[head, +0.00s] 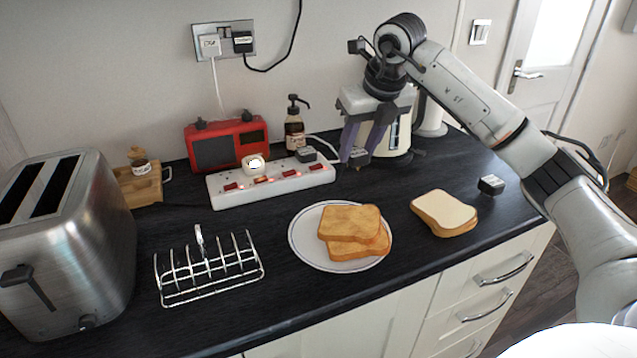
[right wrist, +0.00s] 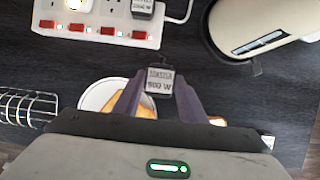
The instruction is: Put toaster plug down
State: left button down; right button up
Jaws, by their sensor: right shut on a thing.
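My right gripper (head: 358,152) hangs over the back of the counter, in front of the cream kettle (head: 396,135) and right of the power strip. It is shut on a small dark plug with a pale label, which I take as the toaster plug; it shows between the fingertips in the right wrist view (right wrist: 159,84). The label print is too small to read surely. The plug appears above the worktop, apart from the strip. The steel toaster (head: 75,240) stands at the far left. My left gripper is not in view.
The white power strip (head: 272,183) has lit red switches, a white plug (head: 253,163) and a dark plug (head: 306,154). A plate (head: 302,246) with toast, bread (head: 444,212), a toast rack (head: 208,268) and another dark plug (head: 490,185) sit on the counter. Bare worktop lies behind the bread.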

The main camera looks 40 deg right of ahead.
aim_at(364, 158)
jog(key=f, duration=0.2)
jog(key=s+f, duration=0.1)
jog(key=f, duration=0.1)
jog(key=shift+w+f, duration=0.15)
jog(key=shift+f, duration=2)
jog(key=o, duration=1)
jog(key=shift+o, duration=0.2)
jog(key=v, duration=1.2)
